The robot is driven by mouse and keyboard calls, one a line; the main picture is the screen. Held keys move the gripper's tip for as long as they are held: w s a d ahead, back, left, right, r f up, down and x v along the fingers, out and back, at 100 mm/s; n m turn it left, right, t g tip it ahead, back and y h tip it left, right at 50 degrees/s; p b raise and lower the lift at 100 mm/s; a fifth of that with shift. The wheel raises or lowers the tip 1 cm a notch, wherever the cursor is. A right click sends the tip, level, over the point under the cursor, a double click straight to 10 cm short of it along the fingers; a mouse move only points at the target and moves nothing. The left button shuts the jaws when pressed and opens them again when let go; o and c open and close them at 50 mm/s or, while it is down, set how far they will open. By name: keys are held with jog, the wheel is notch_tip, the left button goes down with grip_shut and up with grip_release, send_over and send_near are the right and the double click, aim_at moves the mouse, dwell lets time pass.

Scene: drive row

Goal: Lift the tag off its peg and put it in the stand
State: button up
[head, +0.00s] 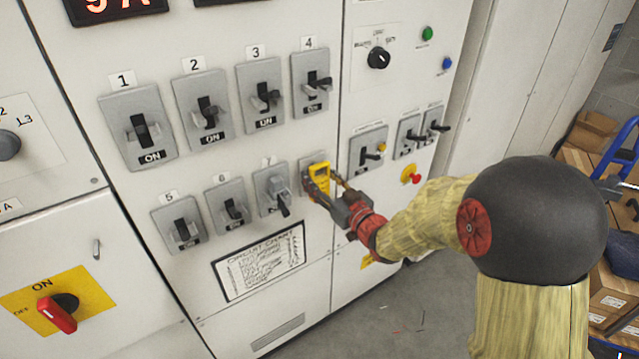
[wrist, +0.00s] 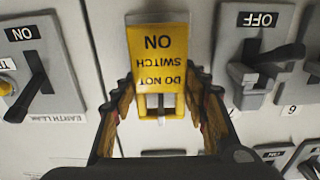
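The yellow tag (head: 320,177), marked DO NOT SWITCH ON, hangs at the lower-row panel position right of the switch numbered 7. In the wrist view the tag (wrist: 158,68) appears upside down, with its slotted end toward me. A dark peg (wrist: 160,100) shows in that slot. My gripper (head: 322,190) is at the tag. In the wrist view my gripper's fingers (wrist: 161,90) stand on either side of the slotted end, apparently with narrow gaps. I cannot make out a stand in either view.
Grey switches surround the tag, including one to its left (head: 272,190) and a lever switch to its right (head: 369,150). A circuit chart (head: 259,261) is below. Boxes (head: 608,290) and a blue trolley frame (head: 620,145) stand at the far right. The floor (head: 400,315) before the cabinet is mostly clear.

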jog(key=c, duration=0.6)
jog(key=shift+o, duration=0.2)
jog(key=shift+r, duration=0.1)
jog(key=shift+r+p, duration=0.4)
jog(key=shift+r, duration=0.2)
jog(key=shift+s+d+r, duration=0.15)
jog(key=shift+s, duration=0.05)
jog(key=r+p+v, duration=0.1)
jog(key=p+v, duration=0.3)
jog(key=v, duration=1.3)
jog(key=shift+s+r+p, duration=0.2)
jog(key=shift+r+p, duration=0.1)
jog(key=shift+p, duration=0.1)
jog(key=shift+s+d, duration=0.1)
jog(key=shift+d, duration=0.15)
